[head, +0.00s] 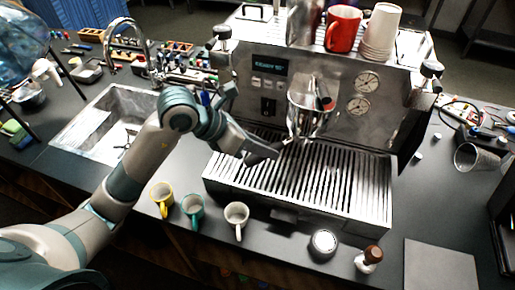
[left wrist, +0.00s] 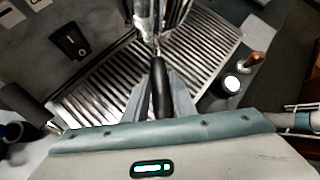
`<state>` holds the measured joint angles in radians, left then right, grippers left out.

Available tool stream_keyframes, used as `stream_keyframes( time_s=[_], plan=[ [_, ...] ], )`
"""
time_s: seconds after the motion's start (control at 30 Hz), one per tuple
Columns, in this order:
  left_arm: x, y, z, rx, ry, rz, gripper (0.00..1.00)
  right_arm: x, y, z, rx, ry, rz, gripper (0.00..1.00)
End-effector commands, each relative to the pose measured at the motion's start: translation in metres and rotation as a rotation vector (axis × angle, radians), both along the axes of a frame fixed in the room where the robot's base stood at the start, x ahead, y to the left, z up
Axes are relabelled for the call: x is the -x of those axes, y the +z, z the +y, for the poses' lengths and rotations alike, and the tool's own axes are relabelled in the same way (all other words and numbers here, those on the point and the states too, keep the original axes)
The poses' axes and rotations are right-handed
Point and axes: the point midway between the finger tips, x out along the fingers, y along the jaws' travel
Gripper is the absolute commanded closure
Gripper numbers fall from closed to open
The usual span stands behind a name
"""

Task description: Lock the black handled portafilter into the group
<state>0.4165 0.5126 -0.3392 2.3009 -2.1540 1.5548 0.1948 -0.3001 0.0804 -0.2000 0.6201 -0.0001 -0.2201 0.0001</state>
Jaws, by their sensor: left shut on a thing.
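The espresso machine (head: 345,135) stands at the centre of the counter. Its group (head: 312,95) hangs from the front panel above the drip tray (head: 375,200). The black handled portafilter (head: 264,151) is at the group, with its handle pointing left and toward me; whether it is seated or locked cannot be told. My left gripper (head: 250,146) is shut on the black handle. In the left wrist view the handle (left wrist: 160,88) lies between the fingers of my left gripper (left wrist: 161,105), below the group. My right gripper is not in view.
A yellow cup (head: 162,198), a teal cup (head: 192,208) and a white cup (head: 236,220) stand before the machine. A round metal piece (head: 323,244) and a wooden-handled tamper (head: 369,259) stand at front right. A sink (head: 105,125) lies left. A red mug (head: 343,28) sits on top.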

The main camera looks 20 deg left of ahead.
Motion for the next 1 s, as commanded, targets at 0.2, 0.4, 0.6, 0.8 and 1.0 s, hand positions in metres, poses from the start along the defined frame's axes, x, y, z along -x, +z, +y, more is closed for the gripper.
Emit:
stream_keyframes(
  time_s=[0.2, 0.4, 0.6, 0.8, 1.0],
  plan=[
    [-0.0064, 0.0015, -0.0065, 0.001, -0.001, -0.003, 1.00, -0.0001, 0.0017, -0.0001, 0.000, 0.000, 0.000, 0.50],
    [-0.0081, 0.0010, -0.0083, 0.001, -0.001, -0.003, 1.00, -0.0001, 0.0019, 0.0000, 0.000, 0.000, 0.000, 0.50],
    [-0.0081, 0.0010, -0.0083, 0.001, -0.001, -0.003, 1.00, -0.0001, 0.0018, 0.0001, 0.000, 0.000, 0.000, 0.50],
    [-0.0081, 0.0011, -0.0082, 0.001, -0.001, -0.003, 1.00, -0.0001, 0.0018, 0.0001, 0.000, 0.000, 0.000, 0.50],
    [-0.0080, 0.0025, -0.0080, 0.000, 0.000, -0.003, 1.00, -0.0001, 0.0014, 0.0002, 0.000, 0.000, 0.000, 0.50]
  ],
)
